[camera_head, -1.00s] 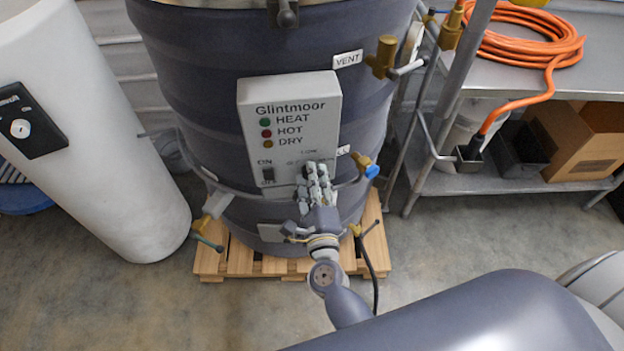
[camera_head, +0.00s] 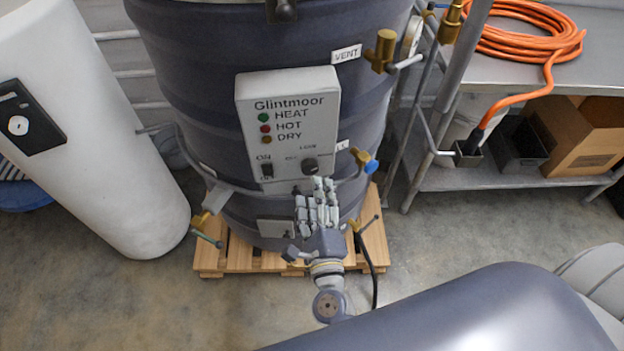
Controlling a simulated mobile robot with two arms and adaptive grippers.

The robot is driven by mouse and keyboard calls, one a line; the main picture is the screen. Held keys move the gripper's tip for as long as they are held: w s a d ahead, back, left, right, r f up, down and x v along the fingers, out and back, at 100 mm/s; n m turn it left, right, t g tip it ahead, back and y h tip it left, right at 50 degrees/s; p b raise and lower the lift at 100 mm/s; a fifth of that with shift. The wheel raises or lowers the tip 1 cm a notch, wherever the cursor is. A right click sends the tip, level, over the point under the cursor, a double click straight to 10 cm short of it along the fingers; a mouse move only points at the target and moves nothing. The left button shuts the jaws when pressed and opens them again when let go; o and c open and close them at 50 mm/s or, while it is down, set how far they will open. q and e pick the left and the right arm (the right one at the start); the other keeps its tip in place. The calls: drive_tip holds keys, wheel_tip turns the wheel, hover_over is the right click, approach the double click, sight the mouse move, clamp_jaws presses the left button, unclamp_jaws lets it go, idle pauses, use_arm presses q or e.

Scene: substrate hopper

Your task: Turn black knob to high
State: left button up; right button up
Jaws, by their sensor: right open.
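The black knob (camera_head: 310,166) sits at the lower right of the grey Glintmoor control panel (camera_head: 262,95) on the dark drum. Small lettering lies around it, with "LOW" above; I cannot read where the knob points. My right gripper (camera_head: 318,192) is open and empty just below the knob, in front of the panel's lower edge and the drum. It appears apart from the knob. My left gripper is not in view.
A black on/off switch (camera_head: 267,170) is left of the knob. A brass valve with a blue end (camera_head: 365,160) sticks out close to the right. The drum (camera_head: 190,60) stands on a wooden pallet (camera_head: 375,240). A white cylinder (camera_head: 110,150) stands at left.

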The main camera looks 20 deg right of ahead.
drive_tip(key=s, duration=0.4)
drive_tip(key=s+a, duration=0.1)
drive_tip(key=shift+s, duration=0.4)
drive_tip(key=s+a+f+n+g+y, duration=0.25)
drive_tip(key=f+n, duration=0.55)
drive_tip(key=f, duration=0.6)
drive_tip(key=s+a+f+n+g+y, duration=0.1)
drive_tip(key=s+f+n+g+y, duration=0.3)
drive_tip(key=f+n, duration=0.65)
drive_tip(key=s+d+f+n+g+h, duration=0.1)
drive_tip(key=s+d+f+n+g, duration=0.15)
drive_tip(key=s+f, duration=0.5)
drive_tip(key=s+d+f+n+g, duration=0.2)
drive_tip(key=s+d+f+g, duration=0.15)
drive_tip(key=f, duration=0.65)
drive_tip(key=s+d+f+n+g+h, duration=0.1)
drive_tip(key=s+d+f+n+g, duration=0.1)
drive_tip(key=s, duration=0.4)
drive_tip(key=s+d+f+n+g+h, duration=0.1)
drive_tip(key=s+d+f+n+g, duration=0.1)
drive_tip(key=s+d, duration=0.4)
wheel_tip(320, 180, down, 2)
drive_tip(key=shift+s+d+f+n, duration=0.2)
drive_tip(key=shift+s+n, duration=0.3)
drive_tip(key=shift+s, duration=0.3)
